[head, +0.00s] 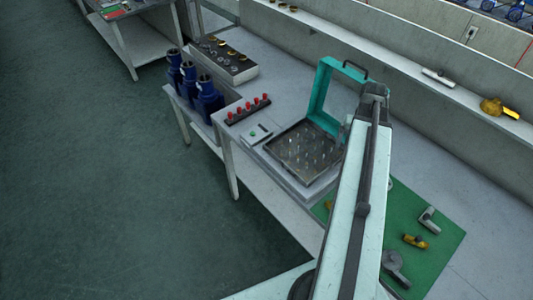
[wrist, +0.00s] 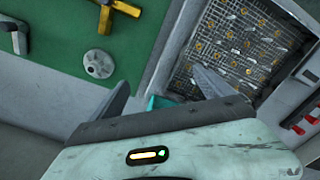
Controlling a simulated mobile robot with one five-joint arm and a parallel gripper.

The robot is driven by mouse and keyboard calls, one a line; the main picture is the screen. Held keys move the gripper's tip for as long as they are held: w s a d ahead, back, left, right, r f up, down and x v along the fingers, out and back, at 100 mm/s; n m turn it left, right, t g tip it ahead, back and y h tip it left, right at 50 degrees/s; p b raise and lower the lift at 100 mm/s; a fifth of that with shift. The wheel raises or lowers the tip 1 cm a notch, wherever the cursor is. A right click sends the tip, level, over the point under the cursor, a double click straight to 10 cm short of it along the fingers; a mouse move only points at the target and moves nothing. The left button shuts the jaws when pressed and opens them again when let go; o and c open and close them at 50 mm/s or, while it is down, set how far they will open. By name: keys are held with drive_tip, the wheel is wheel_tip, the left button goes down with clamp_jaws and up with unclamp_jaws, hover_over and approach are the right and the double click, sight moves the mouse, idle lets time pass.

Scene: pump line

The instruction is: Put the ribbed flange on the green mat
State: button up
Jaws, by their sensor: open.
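A grey round flange with a raised hub and small holes (wrist: 98,63) lies flat on the green mat (wrist: 62,40) in the wrist view; I cannot make out ribs on it. The mat also shows in the head view (head: 446,243), partly behind my arm, and I cannot pick out this flange there. My gripper (wrist: 160,85) is open in the wrist view, its fingers spread wide with nothing between them. The flange is left of and beyond the fingers, near the left one. In the head view my gripper is hidden.
The mat carries a brass fitting (wrist: 95,14), a grey elbow (head: 428,220) and a dark grey fitting (head: 395,268). Beside it is a mesh-plate fixture (head: 305,150) with an upright teal frame (head: 318,95). Red-topped pegs (head: 248,109) and blue pumps (head: 207,98) stand further left.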

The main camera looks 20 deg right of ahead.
drive_tip(key=w+a+n, duration=0.2)
drive_tip(key=w+a, duration=0.1)
drive_tip(key=a, duration=1)
drive_tip(key=w+a+n, duration=0.3)
drive_tip(key=w+a, duration=0.1)
drive_tip(key=a, duration=0.9)
drive_tip(key=w+a+n, duration=0.2)
drive_tip(key=w+a, duration=0.1)
drive_tip(key=a, duration=0.9)
drive_tip(key=shift+w+a, duration=0.3)
drive_tip(key=shift+a, duration=0.1)
